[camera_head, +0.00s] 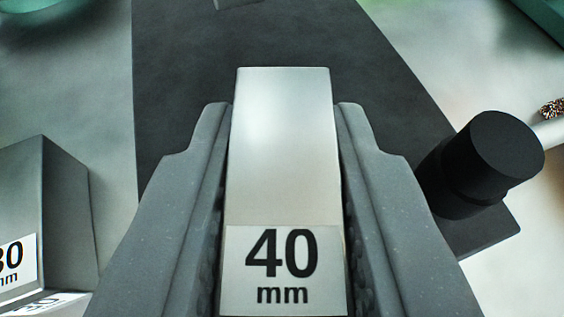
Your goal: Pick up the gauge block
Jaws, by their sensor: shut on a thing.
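The gauge block (282,150) is a smooth silver-grey block with a white label reading "40 mm" at its near end. It fills the gap between the two grey fingers of my gripper (286,165). The fingers are shut on its left and right sides. The block's far end reaches a little past the fingertips. Its lower part is hidden by the fingers and the bottom picture edge.
A dark mat (190,60) lies below on a pale surface. Another grey block (65,205), labelled with what looks like "30 mm", stands at the left. A black cylindrical object (485,160) with a pale shaft is at the right. Green objects (545,15) show at the top corners.

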